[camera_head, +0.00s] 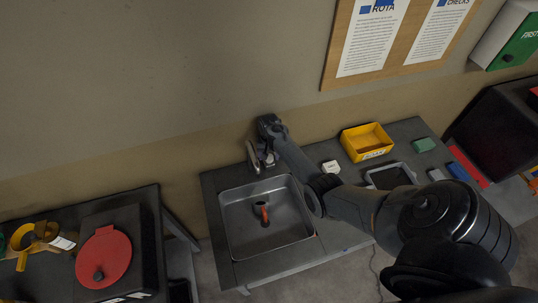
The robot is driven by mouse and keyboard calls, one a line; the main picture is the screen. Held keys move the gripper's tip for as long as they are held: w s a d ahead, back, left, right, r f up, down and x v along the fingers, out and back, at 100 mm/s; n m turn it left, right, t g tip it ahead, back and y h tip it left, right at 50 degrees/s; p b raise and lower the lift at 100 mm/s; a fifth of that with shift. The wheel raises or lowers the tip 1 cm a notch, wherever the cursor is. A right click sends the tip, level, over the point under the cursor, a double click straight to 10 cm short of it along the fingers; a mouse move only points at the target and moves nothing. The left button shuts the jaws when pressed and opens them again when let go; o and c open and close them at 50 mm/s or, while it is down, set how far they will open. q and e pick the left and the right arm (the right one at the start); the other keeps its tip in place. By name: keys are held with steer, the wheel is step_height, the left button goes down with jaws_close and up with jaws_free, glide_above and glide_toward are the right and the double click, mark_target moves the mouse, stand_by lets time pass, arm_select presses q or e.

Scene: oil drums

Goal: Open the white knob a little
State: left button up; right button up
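A sink basin (240,247) is set in the grey counter at the centre, with a metal tap behind its back edge. My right arm reaches in from the lower right, and its gripper (262,156) is at the tap, close to the wall. The fingers and the tap parts overlap and are small, so I cannot tell whether the fingers are open or shut or touch anything. I cannot make out a white knob there; the gripper and wrist may hide it. My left gripper is not in view.
An orange-red item (264,213) is in the sink. A red round lid (104,257) is on the left bench. A noticeboard (340,47) hangs above.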

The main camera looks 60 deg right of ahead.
steer(key=c, duration=0.9)
steer(key=shift+c, duration=0.2)
steer(key=shift+n, duration=0.4)
steer(key=shift+r+n+p, duration=0.1)
steer(key=shift+n+p, duration=0.6)
steer(key=shift+n, duration=0.1)
steer(key=shift+n+p, duration=0.35)
steer(key=shift+n, duration=1.55)
steer(key=o, duration=1.1)
steer(key=shift+c, duration=0.2)
